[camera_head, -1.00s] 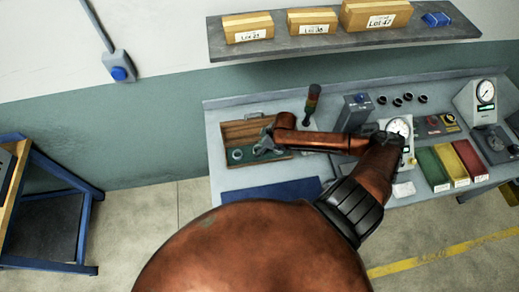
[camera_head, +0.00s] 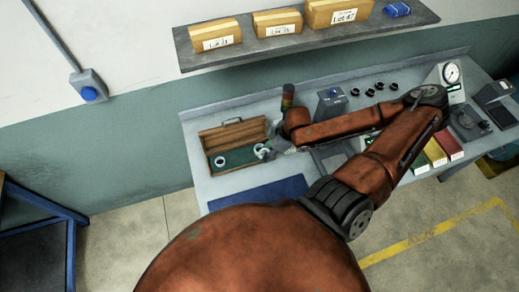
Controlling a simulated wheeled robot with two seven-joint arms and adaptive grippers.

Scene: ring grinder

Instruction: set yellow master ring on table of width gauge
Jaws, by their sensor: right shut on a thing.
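An open wooden case (camera_head: 212,141) with a green lining lies on the left of the bench. A pale ring (camera_head: 220,162) sits in its left part. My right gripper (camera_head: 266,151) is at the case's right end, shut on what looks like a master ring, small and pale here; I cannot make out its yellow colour. I cannot tell if the held ring is clear of the lining. A dial gauge (camera_head: 452,74) stands at the far right of the bench. The dial device left of it is now hidden by my right arm. My left gripper is out of view.
A blue mat (camera_head: 255,195) lies at the bench front. A grey box with a blue button (camera_head: 331,103), several black rings (camera_head: 370,92) and coloured bins (camera_head: 448,146) stand along the bench. A shelf (camera_head: 192,58) with cartons hangs above.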

